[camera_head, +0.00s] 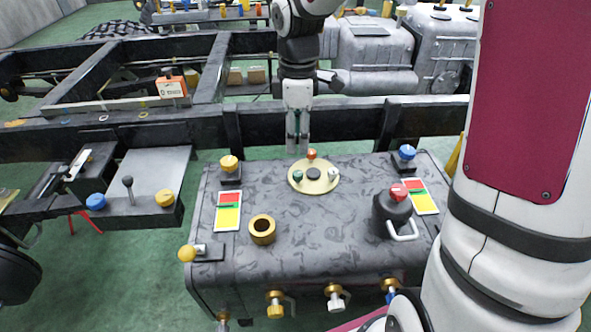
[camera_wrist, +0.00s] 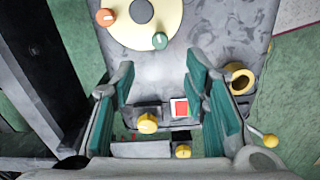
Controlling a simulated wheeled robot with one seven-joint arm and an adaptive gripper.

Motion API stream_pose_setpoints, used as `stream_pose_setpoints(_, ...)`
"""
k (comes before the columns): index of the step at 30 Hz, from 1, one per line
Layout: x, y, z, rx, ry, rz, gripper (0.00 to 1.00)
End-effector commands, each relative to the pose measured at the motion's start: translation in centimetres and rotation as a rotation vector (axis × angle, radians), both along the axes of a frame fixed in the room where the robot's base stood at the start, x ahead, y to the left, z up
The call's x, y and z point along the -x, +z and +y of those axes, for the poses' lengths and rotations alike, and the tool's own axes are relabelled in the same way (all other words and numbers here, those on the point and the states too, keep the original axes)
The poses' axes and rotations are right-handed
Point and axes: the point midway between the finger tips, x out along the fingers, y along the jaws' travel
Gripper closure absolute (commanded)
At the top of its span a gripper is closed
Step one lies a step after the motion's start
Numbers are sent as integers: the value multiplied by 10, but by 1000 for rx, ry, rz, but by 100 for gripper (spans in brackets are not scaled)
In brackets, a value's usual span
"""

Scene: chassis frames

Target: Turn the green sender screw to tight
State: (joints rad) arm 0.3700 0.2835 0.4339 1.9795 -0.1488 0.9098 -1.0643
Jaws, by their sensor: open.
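The green sender screw (camera_head: 298,176) sits on a round cream plate (camera_head: 313,189) on top of the grey tank (camera_head: 320,235). An orange screw, a white screw and a dark centre cap share the plate. In the wrist view the green screw (camera_wrist: 160,40) lies beyond my fingertips, between their lines, with the plate (camera_wrist: 170,12) around it. My gripper (camera_head: 297,143) points down above the tank's far edge, behind the plate and apart from the screw. In the wrist view my gripper (camera_wrist: 159,70) is open and empty, with green pads on both fingers.
A yellow knob (camera_head: 229,164), a brass filler neck (camera_head: 262,230), a blue knob (camera_head: 407,152) and a red-topped dark canister (camera_head: 394,208) stand on the tank around the plate. A black chassis rail (camera_head: 350,123) runs behind it. Green floor shows at the left.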

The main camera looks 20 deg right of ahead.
Motion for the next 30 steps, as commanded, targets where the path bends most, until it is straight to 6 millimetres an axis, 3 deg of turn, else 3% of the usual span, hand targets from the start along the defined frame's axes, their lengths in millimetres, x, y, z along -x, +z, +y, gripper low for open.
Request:
stream_pose_setpoints(6, 0, -48, 0, -1, 0, 2, 59)
stream_pose_setpoints(15, 0, -94, 0, 1, -1, 0, 59)
stream_pose_setpoints(21, 0, -106, 0, 0, -1, 0, 59)
stream_pose_setpoints(30, 0, -106, 0, 0, -1, -1, 61)
